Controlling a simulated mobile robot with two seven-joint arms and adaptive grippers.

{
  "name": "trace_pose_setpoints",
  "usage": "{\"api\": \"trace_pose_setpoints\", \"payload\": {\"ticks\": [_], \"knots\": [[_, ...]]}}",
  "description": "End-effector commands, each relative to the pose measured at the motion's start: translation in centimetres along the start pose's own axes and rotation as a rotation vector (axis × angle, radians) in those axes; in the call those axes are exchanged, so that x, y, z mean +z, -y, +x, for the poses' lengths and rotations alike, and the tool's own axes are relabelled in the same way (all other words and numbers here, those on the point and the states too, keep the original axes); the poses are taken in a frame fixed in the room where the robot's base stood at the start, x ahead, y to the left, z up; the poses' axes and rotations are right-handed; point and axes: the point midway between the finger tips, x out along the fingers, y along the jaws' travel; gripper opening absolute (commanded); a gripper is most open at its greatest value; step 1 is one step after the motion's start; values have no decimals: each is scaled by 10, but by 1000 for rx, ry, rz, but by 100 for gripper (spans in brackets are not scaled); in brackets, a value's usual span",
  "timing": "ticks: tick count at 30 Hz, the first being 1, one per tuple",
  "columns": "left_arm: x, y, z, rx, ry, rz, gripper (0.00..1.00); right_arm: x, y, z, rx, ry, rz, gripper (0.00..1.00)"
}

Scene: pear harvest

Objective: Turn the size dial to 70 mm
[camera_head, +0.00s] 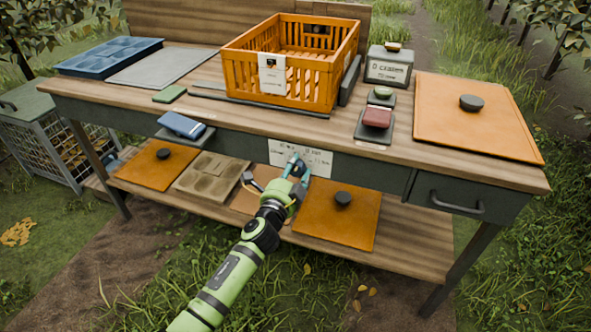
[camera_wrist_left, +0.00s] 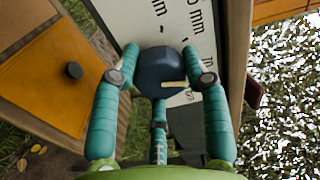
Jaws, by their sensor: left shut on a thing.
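The size dial (camera_wrist_left: 160,66) is a dark blue faceted knob on a white scale plate (camera_head: 316,159) on the bench's front apron. My left gripper (camera_head: 295,165) reaches up to it from the lower front. In the wrist view, my left gripper's teal fingers (camera_wrist_left: 163,78) are shut on the dial from both sides. A cream pointer (camera_wrist_left: 174,84) on the dial points to the right in that view. Parts of "mm" markings show on the plate (camera_wrist_left: 172,17), but the number at the pointer cannot be read. In the head view the gripper mostly hides the dial. My right gripper is out of view.
An orange crate (camera_head: 238,73) stands on the bench top. A drawer handle (camera_head: 457,204) sticks out at the apron's right. Orange boards with dark knobs lie on the lower shelf, one (camera_head: 325,226) just right of my left gripper. Grass in front is open.

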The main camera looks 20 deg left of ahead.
Motion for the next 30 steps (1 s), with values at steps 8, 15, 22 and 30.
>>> {"api": "trace_pose_setpoints", "payload": {"ticks": [8,15,22,30], "knots": [[5,0,0,3,11,67,13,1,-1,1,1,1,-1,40],[5,0,0,2,11,75,13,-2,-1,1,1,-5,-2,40],[5,1,0,1,12,74,58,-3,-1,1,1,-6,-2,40],[3,1,0,0,5,72,69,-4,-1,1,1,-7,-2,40]]}}
